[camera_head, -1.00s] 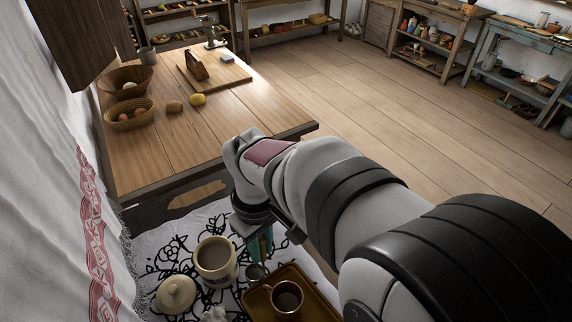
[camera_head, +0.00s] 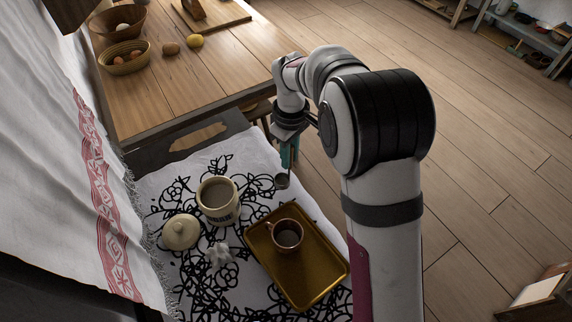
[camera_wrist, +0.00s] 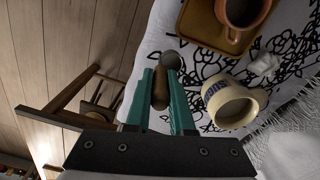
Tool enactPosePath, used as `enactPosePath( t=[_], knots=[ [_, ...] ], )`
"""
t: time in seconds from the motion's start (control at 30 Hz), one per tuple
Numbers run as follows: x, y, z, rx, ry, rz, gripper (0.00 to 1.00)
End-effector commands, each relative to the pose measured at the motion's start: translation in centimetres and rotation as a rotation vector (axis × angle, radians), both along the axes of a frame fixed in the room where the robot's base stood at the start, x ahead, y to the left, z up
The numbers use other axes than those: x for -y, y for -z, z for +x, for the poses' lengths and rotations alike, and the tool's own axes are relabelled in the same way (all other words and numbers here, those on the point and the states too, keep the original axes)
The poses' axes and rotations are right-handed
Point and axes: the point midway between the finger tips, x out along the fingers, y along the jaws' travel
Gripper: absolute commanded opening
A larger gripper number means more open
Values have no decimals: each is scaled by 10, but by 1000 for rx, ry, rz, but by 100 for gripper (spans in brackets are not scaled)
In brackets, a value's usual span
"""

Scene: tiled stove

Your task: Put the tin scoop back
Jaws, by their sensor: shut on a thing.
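My gripper (camera_head: 289,154) is shut on the tin scoop (camera_head: 282,182), which hangs below its teal fingers with the bowl down. In the wrist view the scoop's brown handle (camera_wrist: 160,90) is between the fingers, and its round grey bowl (camera_wrist: 171,59) shows beyond the tips. The scoop is right of the cream lettered jar (camera_head: 217,216), over or near the cloth's right edge; its exact height is unclear. The jar is open and its inside looks brownish. The jar's lid (camera_head: 180,231) lies on the cloth to its left.
A brass tray (camera_head: 318,283) bearing a copper mug (camera_head: 287,236) lies in front of the scoop. A crumpled white thing (camera_head: 219,254) lies near the jar. The wooden table (camera_head: 165,95) behind holds baskets. Open floor lies to the right.

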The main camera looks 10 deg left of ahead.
Motion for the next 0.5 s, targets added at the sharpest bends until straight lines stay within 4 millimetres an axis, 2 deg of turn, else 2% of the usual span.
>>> enactPosePath(
  t=[0.07,0.2,0.27,0.5],
  knots=[
    [-7,6,1,0,-1,0,0],
    [-8,35,0,-3,2,-1,0],
    [-8,42,0,0,1,-1,0],
    [-8,45,1,1,1,0,0]
  ],
)
